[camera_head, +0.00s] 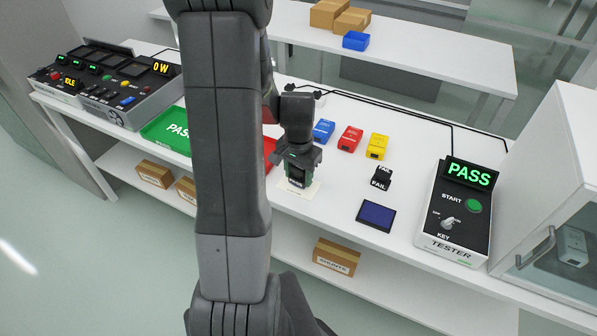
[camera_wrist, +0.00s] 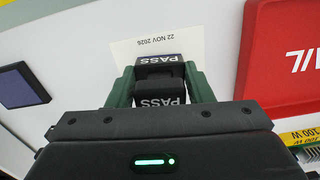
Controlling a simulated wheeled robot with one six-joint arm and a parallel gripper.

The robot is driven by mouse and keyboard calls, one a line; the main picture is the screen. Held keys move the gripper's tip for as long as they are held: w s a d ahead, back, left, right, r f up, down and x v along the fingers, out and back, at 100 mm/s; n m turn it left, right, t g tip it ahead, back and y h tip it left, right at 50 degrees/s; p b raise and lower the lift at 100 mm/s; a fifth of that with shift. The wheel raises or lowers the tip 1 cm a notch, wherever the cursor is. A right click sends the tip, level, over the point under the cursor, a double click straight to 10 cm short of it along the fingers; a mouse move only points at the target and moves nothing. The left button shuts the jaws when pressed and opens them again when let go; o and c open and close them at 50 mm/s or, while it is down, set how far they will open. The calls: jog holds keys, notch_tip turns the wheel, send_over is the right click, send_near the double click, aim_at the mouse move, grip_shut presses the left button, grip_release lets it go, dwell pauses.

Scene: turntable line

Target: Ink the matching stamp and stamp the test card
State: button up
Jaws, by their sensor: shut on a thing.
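My gripper (camera_head: 298,170) is shut on a black stamp marked PASS (camera_wrist: 158,87), with one green finger on each side of it in the wrist view. The stamp is over the white test card (camera_wrist: 190,35), which carries a printed date and lies on the bench (camera_head: 303,190). I cannot tell whether the stamp touches the card. A black FAIL stamp (camera_head: 381,179) stands to the right on the bench. The dark blue ink pad (camera_head: 376,215) lies in front of it and also shows in the wrist view (camera_wrist: 18,86). The tester (camera_head: 455,210) display reads PASS in green.
A green PASS tray (camera_head: 165,133) and a red FAIL tray (camera_wrist: 285,55) are left of the card, partly behind my arm. Blue (camera_head: 323,131), red (camera_head: 350,139) and yellow (camera_head: 377,146) units stand behind. A glass-fronted cabinet (camera_head: 570,200) is at the right.

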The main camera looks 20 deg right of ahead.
jog(key=shift+f+b, duration=0.5)
jog(key=shift+f, duration=0.1)
dwell(1.9)
jog(key=shift+r, duration=0.15)
jog(key=shift+r+p, duration=2.6)
jog(key=shift+r, duration=0.9)
jog(key=shift+f, duration=0.1)
